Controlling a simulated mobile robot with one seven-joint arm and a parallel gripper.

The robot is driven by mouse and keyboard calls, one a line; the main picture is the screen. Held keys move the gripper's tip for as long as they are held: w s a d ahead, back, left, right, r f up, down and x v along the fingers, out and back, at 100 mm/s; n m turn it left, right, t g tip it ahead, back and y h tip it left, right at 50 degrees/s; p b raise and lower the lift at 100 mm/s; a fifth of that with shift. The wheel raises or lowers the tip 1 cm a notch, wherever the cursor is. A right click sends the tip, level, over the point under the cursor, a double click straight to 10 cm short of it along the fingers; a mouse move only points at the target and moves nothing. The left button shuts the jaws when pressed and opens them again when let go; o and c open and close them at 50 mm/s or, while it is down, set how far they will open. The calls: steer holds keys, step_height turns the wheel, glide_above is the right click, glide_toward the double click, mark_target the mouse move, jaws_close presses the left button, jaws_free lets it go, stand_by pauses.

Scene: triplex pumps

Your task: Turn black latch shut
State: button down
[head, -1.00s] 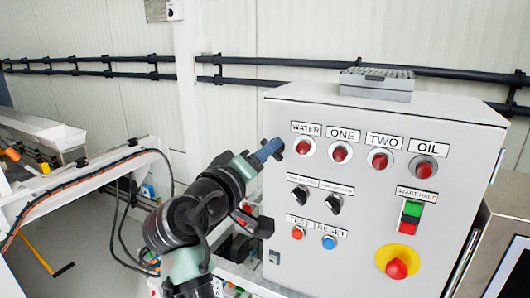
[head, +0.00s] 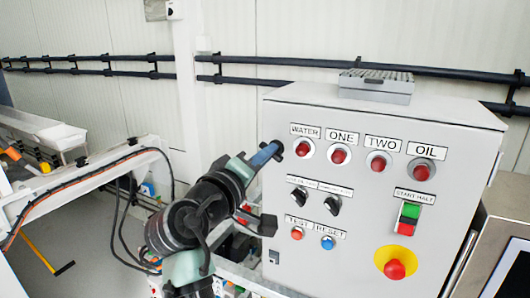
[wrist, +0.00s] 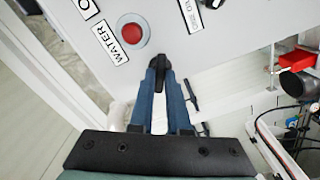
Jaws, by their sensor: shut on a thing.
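The black latch (wrist: 159,62) is at the left edge of the grey control cabinet (wrist: 215,45), beside the red WATER lamp. My gripper (wrist: 160,72) has its blue fingers closed around the latch, which shows as a dark piece between the fingertips. In the head view my gripper (head: 268,153) reaches the cabinet's upper left edge from the left, and its fingers cover most of the latch there. The latch's exact angle is hard to tell.
The cabinet front carries the WATER lamp (head: 303,148), other red lamps, black selector knobs (head: 298,194) and a red emergency button (head: 394,269) on yellow. A dark screen (head: 516,275) stands at the right. A white frame (head: 85,183) with cables lies left of my arm.

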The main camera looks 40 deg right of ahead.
steer(key=shift+n+p, duration=2.05)
steer(key=shift+n, duration=0.95)
steer(key=c, duration=0.9)
jaws_free()
steer(key=shift+a, duration=0.1)
